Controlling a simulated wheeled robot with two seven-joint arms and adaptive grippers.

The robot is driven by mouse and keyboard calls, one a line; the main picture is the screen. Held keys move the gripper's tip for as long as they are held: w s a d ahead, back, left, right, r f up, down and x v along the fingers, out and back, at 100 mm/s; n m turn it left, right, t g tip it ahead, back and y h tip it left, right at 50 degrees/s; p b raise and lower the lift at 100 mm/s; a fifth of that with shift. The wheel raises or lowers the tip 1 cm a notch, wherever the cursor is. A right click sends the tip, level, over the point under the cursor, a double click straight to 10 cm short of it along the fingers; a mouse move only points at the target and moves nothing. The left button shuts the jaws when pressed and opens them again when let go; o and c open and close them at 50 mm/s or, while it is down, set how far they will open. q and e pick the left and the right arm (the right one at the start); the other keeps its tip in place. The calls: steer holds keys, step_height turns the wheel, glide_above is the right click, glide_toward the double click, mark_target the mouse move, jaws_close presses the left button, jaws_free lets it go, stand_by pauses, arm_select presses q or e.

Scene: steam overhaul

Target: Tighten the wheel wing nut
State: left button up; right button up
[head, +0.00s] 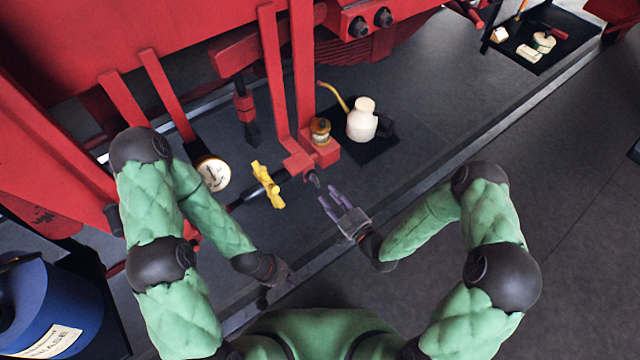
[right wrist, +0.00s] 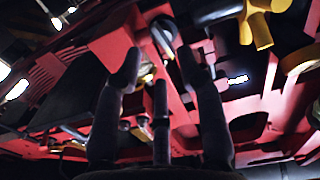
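A yellow wing nut (head: 267,184) sits on the end of a dark horizontal rod under the red frame, left of centre in the head view. A yellow part with stubby arms, apparently the same wing nut (right wrist: 258,20), shows at the top right of the right wrist view. My right gripper (head: 330,203) is right of the wing nut and apart from it. Its fingers (right wrist: 162,75) are spread with nothing held between them. My left gripper (head: 263,299) is low in the head view, below the wing nut and apart from it; its fingers are dark and hard to make out.
A round white gauge (head: 213,174) is left of the wing nut. A brass-coloured cup (head: 320,130) sits on a red bracket, with a cream oil can (head: 362,120) beside it. A blue drum (head: 50,308) stands lower left.

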mark_target(315, 180)
steer(key=x, duration=0.6)
jaws_close()
